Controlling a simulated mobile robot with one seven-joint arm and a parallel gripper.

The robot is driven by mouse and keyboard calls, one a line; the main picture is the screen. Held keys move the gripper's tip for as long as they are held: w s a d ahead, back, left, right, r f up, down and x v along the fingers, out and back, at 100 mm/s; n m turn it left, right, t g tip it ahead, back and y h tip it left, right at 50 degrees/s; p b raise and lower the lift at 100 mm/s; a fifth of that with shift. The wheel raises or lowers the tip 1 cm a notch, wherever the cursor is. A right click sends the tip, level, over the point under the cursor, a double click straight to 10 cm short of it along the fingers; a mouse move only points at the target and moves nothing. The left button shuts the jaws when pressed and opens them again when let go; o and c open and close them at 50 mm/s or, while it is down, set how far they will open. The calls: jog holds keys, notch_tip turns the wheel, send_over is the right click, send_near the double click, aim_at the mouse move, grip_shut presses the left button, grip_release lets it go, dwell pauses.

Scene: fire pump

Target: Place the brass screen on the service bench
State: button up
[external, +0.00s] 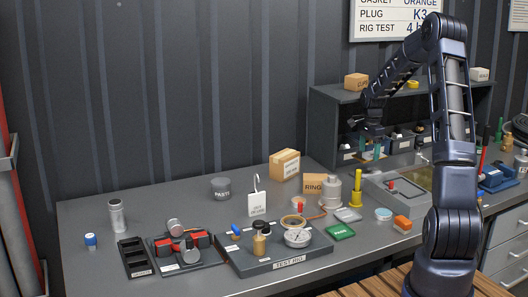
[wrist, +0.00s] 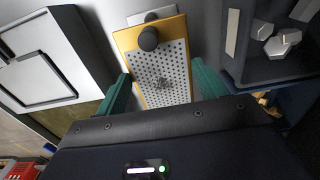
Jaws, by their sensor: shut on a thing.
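The brass screen (wrist: 176,90) is a flat perforated plate with a yellow-gold frame and a dark round knob near its far end. It lies between the two teal fingers of my gripper (wrist: 159,72), which is shut on it. In the external view my gripper (external: 370,150) points down in front of the shelf unit at the back right; the screen is too small there to make out clearly. The grey service bench (external: 95,215) runs along the wall. I cannot tell whether the screen touches anything below.
A shelf unit (external: 325,110) with bins stands behind my gripper. A grey tray station (external: 378,192) is just in front. The test rig (external: 275,262), a black slotted tray (external: 135,257) and a PARTS cup (external: 220,187) stand further left. The bench's back left is mostly clear.

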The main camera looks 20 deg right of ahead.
send_near(397, 167)
jog(key=a, duration=0.1)
jog(key=shift+s+d+f, duration=0.1)
jog(key=shift+d+f, duration=0.25)
jog(key=shift+f, duration=2.9)
jog(key=o, duration=1.1)
jog(key=shift+f, duration=0.1)
jog(key=shift+c, duration=0.2)
